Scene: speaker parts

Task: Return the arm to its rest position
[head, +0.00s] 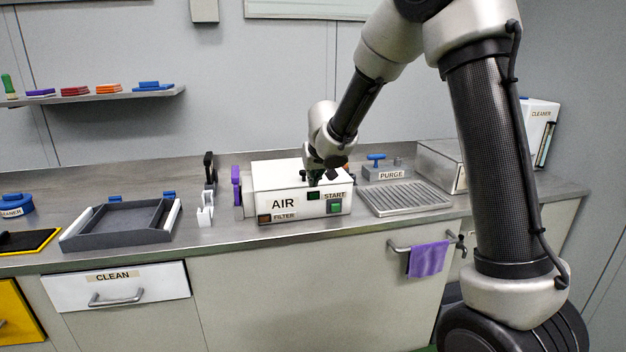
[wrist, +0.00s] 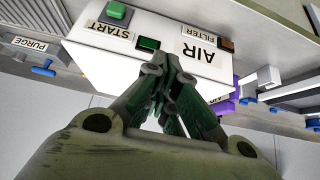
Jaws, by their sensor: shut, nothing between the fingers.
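I cannot tell whether the fingertips touch the box. The green START button (head: 334,208) is on the box's front, lower right of the gripper. My arm reaches in from the upper right, bent at the elbow.
A grey tray (head: 75,236) stands left on the steel counter (head: 215,240). A PURGE block (head: 388,174) and ribbed drain plate (head: 405,199) are right of the box. A purple cloth (head: 428,260) hangs on the front rail. A shelf (head: 100,97) is on the back wall.

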